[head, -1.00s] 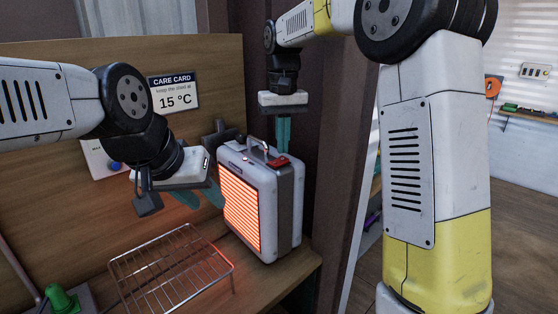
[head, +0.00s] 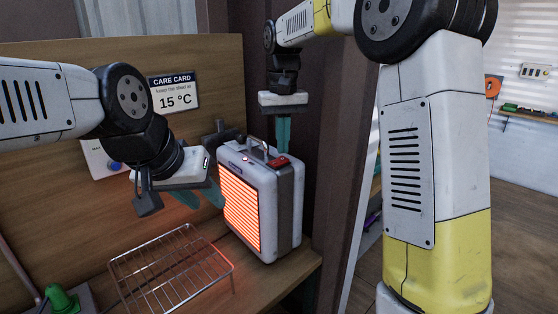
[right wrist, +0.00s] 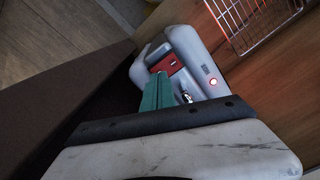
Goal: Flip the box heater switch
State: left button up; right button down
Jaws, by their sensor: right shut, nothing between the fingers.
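The box heater (head: 238,203) stands on the wooden bench, a grey-white case with its front grille glowing orange. The red switch (head: 282,161) is on its top, right of the handle; it also shows in the right wrist view (right wrist: 168,62). A small lamp (right wrist: 213,82) on the top is lit red. My right gripper (head: 283,150) points down, shut and empty, its teal fingertips at or just above the switch; contact is hard to tell. The fingers partly cover the heater top in the right wrist view. My left gripper (head: 203,203) is open and empty, left of the heater.
A wire rack (head: 172,267) stands on the bench in front of the heater. A care card (head: 174,92) reading 15 °C is on the back panel. A dark post (head: 340,150) rises close to the heater's right. A green object (head: 61,300) is at lower left.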

aim_at(283, 158)
jog(key=shift+f, duration=0.9)
dwell(0.3)
jog(key=shift+r, duration=3.5)
jog(key=shift+d, duration=0.1)
jog(key=s+d+m+t+y, duration=0.1)
jog(key=s+d+t+y, duration=0.15)
jog(key=s+d, duration=0.8)
jog(key=s+d+f+t, duration=0.1)
jog(key=s+f+t, duration=0.1)
jog(key=s, duration=0.4)
jog(key=s+d+f+m+t, duration=0.1)
jog(key=s+d+f, duration=0.1)
jog(key=s+f, duration=0.3)
jog(key=shift+s+d+t, duration=0.25)
jog(key=shift+s+t, duration=0.1)
